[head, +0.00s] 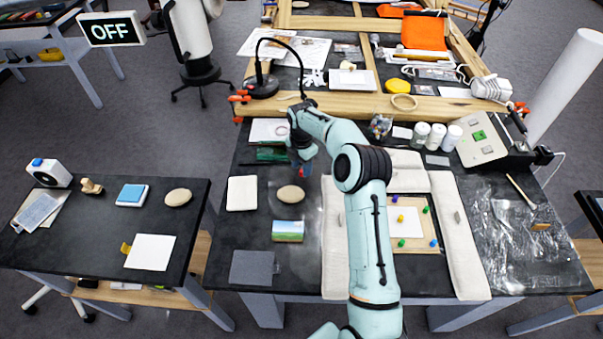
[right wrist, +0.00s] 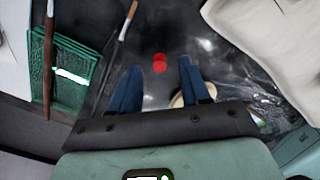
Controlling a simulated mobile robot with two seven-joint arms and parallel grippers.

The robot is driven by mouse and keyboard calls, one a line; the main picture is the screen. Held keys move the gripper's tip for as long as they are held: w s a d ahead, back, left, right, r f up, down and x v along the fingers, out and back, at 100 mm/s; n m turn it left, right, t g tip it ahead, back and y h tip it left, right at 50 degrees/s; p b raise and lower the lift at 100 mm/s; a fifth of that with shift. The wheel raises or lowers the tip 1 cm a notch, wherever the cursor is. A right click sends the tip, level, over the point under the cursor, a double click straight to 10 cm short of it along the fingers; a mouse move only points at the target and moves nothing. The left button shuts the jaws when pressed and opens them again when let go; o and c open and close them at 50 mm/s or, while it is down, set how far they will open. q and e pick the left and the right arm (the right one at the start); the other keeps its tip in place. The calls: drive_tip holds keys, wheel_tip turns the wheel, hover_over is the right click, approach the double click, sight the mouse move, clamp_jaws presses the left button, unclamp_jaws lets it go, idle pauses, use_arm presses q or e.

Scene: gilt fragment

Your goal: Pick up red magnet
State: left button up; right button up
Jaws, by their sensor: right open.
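The red magnet (right wrist: 159,63) lies on the dark table top in the right wrist view. It looks like two small red round shapes touching each other. In the head view a bit of red (head: 305,172) shows just below the fingers, partly hidden by them. My right gripper (head: 300,163) points down over the dark table, close to the magnet. Its two blue fingers are apart and empty, and in the right wrist view the magnet appears beyond and between the fingertips (right wrist: 160,66). I cannot tell the exact height gap. My left gripper is not in view.
A green stack (right wrist: 78,72) and brushes (right wrist: 127,20) lie left of the fingers in the wrist view. A beige oval (head: 290,194) lies in front of the gripper. A small landscape picture (head: 288,230) and white pads (head: 335,240) are nearer. A black lamp (head: 263,84) stands behind.

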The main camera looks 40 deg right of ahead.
drive_tip(key=shift+d+f, duration=0.1)
drive_tip(key=shift+f, duration=0.8)
clamp_jaws()
drive_tip(key=shift+r, duration=0.2)
